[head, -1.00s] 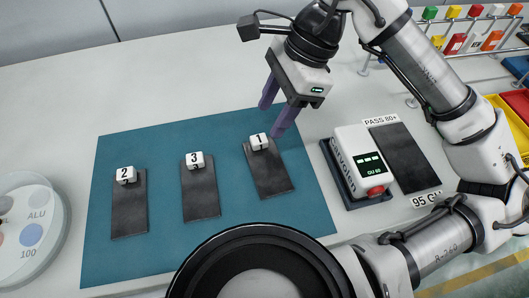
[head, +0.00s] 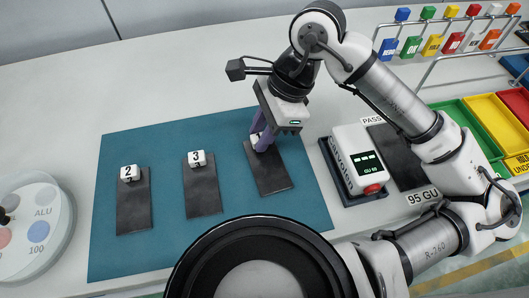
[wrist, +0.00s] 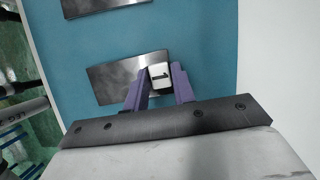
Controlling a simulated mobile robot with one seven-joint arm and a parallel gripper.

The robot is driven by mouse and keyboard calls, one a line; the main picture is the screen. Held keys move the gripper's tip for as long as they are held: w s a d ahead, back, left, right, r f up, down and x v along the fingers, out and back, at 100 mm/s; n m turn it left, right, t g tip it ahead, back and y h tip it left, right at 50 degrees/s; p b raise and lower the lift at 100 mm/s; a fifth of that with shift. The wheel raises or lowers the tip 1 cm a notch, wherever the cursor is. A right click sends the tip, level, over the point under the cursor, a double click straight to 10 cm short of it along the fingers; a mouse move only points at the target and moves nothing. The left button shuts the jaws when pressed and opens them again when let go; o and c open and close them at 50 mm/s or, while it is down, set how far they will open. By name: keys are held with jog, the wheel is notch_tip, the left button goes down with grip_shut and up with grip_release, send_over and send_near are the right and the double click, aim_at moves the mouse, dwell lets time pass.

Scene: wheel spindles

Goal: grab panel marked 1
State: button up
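The panel marked 1 (head: 270,176) is a dark grey rectangular plate lying on the teal mat (head: 110,255). A white block with the numeral 1 (wrist: 160,76) sits at its far end; my fingers mostly hide it in the head view. My gripper (head: 259,143) is down at that block, its purple fingers on either side of it. In the wrist view my gripper (wrist: 162,85) shows a finger on each side of the block. I cannot tell whether the fingers touch it. Panels marked 2 (head: 133,205) and 3 (head: 203,190) lie to the left.
A white gauge with a green display (head: 357,160) stands right of the mat, with a dark pad (head: 398,158) beyond it. Colored bins (head: 490,120) and a tag rack are at the far right. A round white dish (head: 30,228) is at the left.

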grip_shut()
jog(key=shift+r, duration=0.1)
